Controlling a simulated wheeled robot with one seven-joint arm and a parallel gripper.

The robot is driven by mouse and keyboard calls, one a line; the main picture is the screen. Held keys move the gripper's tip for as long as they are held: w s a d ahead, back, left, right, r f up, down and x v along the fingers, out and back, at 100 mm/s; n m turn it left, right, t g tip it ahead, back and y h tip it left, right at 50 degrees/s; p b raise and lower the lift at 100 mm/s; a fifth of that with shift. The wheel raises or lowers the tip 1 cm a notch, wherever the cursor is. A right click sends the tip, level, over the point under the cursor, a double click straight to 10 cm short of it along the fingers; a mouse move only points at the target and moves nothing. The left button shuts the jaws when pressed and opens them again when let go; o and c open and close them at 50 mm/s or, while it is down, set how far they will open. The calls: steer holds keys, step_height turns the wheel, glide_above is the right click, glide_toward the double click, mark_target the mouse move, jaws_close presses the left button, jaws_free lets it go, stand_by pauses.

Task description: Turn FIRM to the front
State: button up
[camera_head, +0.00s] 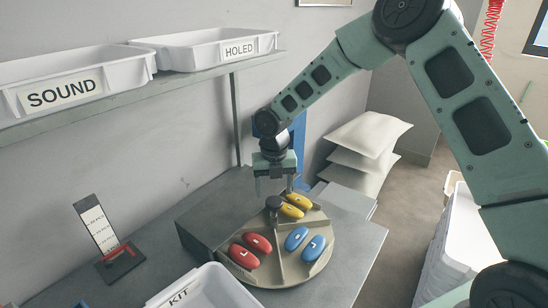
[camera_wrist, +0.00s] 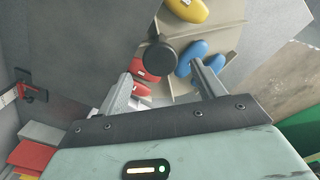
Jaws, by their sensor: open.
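The round beige carousel (camera_head: 277,270) stands on the grey table, split by raised dividers. Two red insoles (camera_head: 250,248) lie in its front-left compartment, two blue ones (camera_head: 304,241) at front right, two yellow ones (camera_head: 295,206) at back right. I can read no FIRM label; the insoles' small marks are too small. A dark round knob (camera_head: 274,203) rises from the carousel's middle. My gripper (camera_head: 274,190) is open, pointing down above the knob. In the wrist view the knob (camera_wrist: 162,54) appears between and just beyond my fingertips (camera_wrist: 162,73); I cannot tell whether they touch.
A grey block (camera_head: 215,215) stands close behind the carousel's left side. A white KIT tray (camera_head: 205,288) is at the front left, a small stand (camera_head: 120,262) farther left. A shelf above holds SOUND (camera_head: 80,85) and HOLED (camera_head: 210,48) trays. White sacks (camera_head: 365,140) are stacked behind.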

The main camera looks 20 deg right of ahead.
step_height(320, 180, up, 13)
steer(key=b, duration=0.1)
steer(key=shift+r+b, duration=0.2)
steer(key=shift+b, duration=0.15)
